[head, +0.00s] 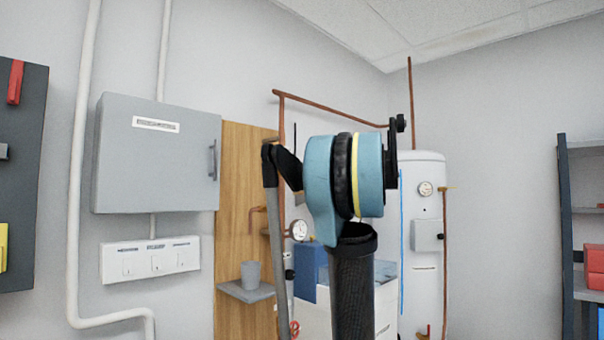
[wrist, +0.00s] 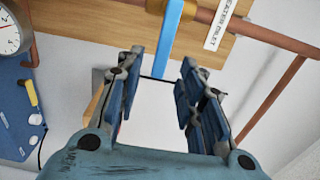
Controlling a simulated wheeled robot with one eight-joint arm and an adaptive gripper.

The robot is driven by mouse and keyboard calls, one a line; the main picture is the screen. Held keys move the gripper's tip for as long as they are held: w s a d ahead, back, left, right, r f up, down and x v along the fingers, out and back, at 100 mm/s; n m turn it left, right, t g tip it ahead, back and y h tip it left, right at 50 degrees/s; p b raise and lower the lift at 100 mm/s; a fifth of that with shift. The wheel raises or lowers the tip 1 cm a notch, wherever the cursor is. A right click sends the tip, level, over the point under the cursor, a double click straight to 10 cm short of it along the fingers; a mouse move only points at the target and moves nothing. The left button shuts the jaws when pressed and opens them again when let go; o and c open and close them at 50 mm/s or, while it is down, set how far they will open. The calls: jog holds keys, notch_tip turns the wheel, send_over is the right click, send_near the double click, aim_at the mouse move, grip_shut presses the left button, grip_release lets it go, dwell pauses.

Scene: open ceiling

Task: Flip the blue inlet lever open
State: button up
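The blue inlet lever (wrist: 168,42) is at the top centre of the wrist view. It extends from the copper pipe (wrist: 262,34), roughly crosswise to it, beside a white label reading heater inlet (wrist: 220,25). My gripper (wrist: 161,68) is open, and the lever's free end appears between its fingertips. I cannot tell whether either finger touches the lever. In the head view my arm blocks the middle, and neither the gripper nor the lever can be made out.
A gauge (wrist: 10,35) and a blue panel or box (wrist: 15,105) are at left in the wrist view. A wooden board (wrist: 75,28) backs the pipe. In the head view, a grey cabinet (head: 155,165) hangs left, a small shelf holds a cup (head: 251,274), and a white tank (head: 428,230) stands right.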

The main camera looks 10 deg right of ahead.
jog(key=shift+x, duration=3.2)
grip_shut()
